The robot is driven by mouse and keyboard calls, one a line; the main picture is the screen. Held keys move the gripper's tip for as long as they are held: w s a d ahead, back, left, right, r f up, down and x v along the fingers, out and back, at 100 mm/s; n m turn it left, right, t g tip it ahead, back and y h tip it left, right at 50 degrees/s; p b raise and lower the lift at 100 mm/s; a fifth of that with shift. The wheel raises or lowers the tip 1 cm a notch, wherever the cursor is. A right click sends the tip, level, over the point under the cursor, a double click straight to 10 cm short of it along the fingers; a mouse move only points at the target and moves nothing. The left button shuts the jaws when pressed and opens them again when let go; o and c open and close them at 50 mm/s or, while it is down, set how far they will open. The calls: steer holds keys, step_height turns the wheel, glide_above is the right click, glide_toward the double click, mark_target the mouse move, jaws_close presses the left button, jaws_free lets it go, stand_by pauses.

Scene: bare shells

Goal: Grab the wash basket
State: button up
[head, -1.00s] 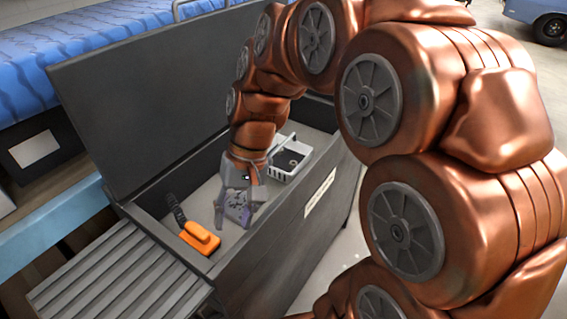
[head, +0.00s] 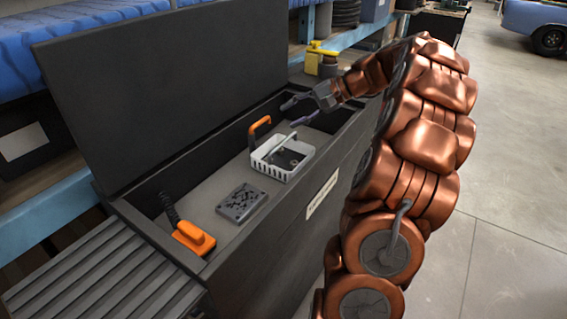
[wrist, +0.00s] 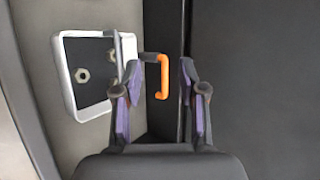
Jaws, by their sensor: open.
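The wash basket (head: 284,170) is a pale rectangular basket with an orange-gripped handle (head: 261,126), inside the dark open chest. Nut-like parts show on its dark floor. In the wrist view the basket (wrist: 69,85) is at upper left, and its orange handle grip (wrist: 162,82) appears between my fingers. My gripper (head: 298,112) is open and empty near the chest's far end, just right of the basket and handle in the head view. It also shows in the wrist view (wrist: 159,68). It looks apart from the handle; the exact gap is unclear.
The chest (head: 250,250) has its lid (head: 165,85) raised behind. A dark grey patterned block (head: 242,202) and an orange-handled brush-like tool (head: 194,237) lie inside, left of the basket. A yellow-topped object (head: 321,58) stands beyond the far end.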

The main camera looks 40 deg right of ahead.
steer(key=d, duration=0.3)
glide_toward(282, 145)
steer(key=x, duration=0.3)
steer(key=shift+w+a+f+m+t, duration=0.3)
steer(key=shift+w+a+f+t, duration=0.1)
steer(key=shift+a+f, duration=0.25)
steer(key=shift+p+x, duration=0.4)
steer(key=shift+x, duration=2.45)
steer(key=shift+r, duration=0.1)
steer(key=shift+c, duration=0.3)
jaws_close()
